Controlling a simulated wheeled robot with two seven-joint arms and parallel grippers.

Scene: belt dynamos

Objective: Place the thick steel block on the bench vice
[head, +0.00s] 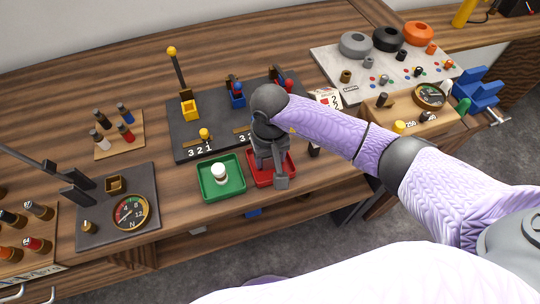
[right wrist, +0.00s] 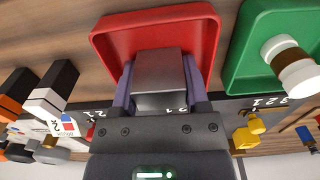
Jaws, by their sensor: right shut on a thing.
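My right gripper (head: 277,170) is shut on the thick steel block (right wrist: 159,68), a grey metal block held between its two fingers in the right wrist view. The block (head: 281,181) also shows in the head view, low over the red tray (head: 288,178); I cannot tell whether it touches the tray. The gripper hides part of both. The bench vice (head: 478,92) is blue and stands at the far right of the bench, with nothing visible in its jaws. My left gripper is not in view.
A green tray (head: 205,190) with a white cylinder stands beside the red one. A dark board (head: 190,142) with coloured fixtures lies behind. A white panel (head: 330,65) with rings and a wooden stand with a gauge (head: 430,96) lie between my gripper and the vice.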

